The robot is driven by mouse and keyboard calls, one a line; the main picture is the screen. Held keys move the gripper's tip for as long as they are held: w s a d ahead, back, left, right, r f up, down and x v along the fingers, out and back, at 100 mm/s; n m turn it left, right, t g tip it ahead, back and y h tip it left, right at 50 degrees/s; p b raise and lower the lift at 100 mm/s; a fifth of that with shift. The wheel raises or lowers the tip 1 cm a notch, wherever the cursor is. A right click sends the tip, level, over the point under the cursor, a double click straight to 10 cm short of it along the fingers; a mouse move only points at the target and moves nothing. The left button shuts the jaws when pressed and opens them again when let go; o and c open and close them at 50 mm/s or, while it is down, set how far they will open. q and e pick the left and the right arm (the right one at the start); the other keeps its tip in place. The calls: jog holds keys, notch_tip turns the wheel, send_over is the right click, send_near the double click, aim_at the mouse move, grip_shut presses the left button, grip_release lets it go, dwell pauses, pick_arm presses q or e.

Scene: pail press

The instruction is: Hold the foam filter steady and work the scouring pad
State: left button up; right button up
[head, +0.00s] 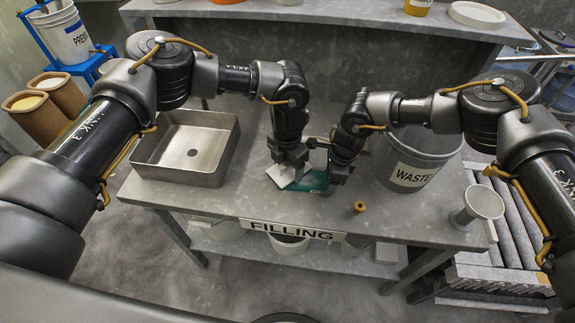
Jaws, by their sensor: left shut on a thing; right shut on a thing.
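The foam filter, a pale grey block (281,177), lies tilted at the middle of the workbench top. My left gripper (289,164) comes down on it from above and is shut on it. The scouring pad, a flat green piece (314,183), is just to the right of the filter, close against it or touching. My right gripper (330,180) is shut on the pad at its right side. The fingers hide parts of both things, and exact contact between filter and pad is too small to tell.
A metal sink tray (222,165) stands left on the workbench (260,205), and a grey WASTE bucket (408,178) right. A small orange-brown cylinder (359,207) and a pale flanged piece (482,204) are at the front right. The front middle is mostly clear.

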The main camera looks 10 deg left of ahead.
pick_arm(q)
jog(key=shift+f, duration=0.5)
jog(key=shift+s+a, duration=0.1)
jog(key=shift+a, duration=0.05)
jog(key=shift+d+f, duration=0.1)
jog(key=shift+d, duration=0.95)
jog(key=shift+a, duration=0.1)
jog(key=shift+a, duration=1)
jog(key=shift+d, duration=0.2)
